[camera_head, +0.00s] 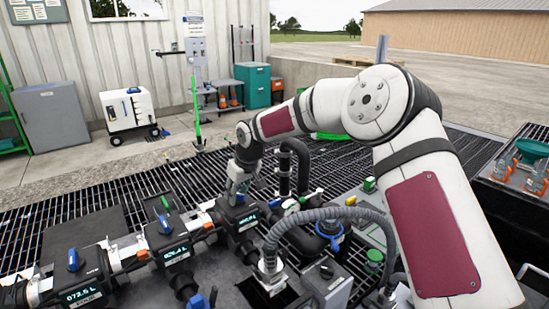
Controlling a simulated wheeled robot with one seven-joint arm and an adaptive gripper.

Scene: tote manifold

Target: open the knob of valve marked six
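A manifold with several valve units runs diagonally from the lower left to the centre. Each unit has a dark body with a lit display, and some carry blue knobs, such as the left knob (73,260) and the middle knob (165,225). I cannot read a mark six on any valve. My gripper (236,194) points down over the rightmost unit of this row (246,222), close to a small blue part on its top. The gripper's fingers are small and partly merge with the valve behind them. I cannot tell if they touch a knob or how far apart they are.
A grey corrugated hose (330,214) arches just right of the gripper. A black pipe (285,172) rises behind it. A blue-handled valve (330,236) and a green knob (375,256) stand to the right. Dark grating (95,212) lies behind the manifold.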

